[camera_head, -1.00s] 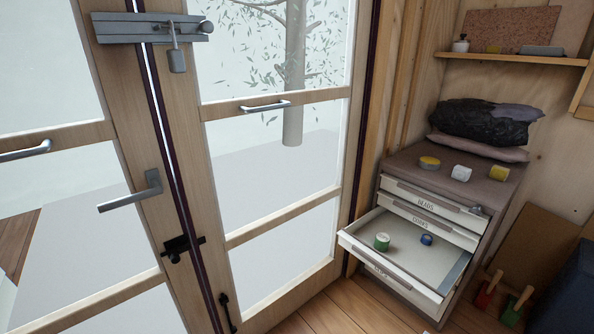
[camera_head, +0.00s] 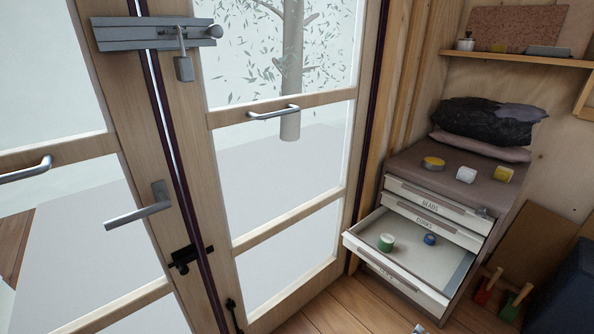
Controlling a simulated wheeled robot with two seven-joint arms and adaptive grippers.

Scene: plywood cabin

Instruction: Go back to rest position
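Neither of my grippers can be made out in the head view. A small pale shape (camera_head: 419,328) shows at the bottom edge, in front of the cabinet, too little of it to tell what it is. The drawer cabinet (camera_head: 478,250) stands at the right with one drawer (camera_head: 362,250) pulled open. In the drawer lie a green and white roll (camera_head: 386,242) and a smaller blue roll (camera_head: 430,239). On the cabinet top are a yellow roll (camera_head: 433,163), a white roll (camera_head: 466,174) and another yellow and white roll (camera_head: 502,174).
A glazed double door fills the left, with a bolt (camera_head: 155,33), a hanging padlock (camera_head: 184,69) and a lever handle (camera_head: 140,213). Red- and green-marked wooden tools (camera_head: 500,295) stand right of the cabinet. Wooden floor (camera_head: 335,310) shows in front.

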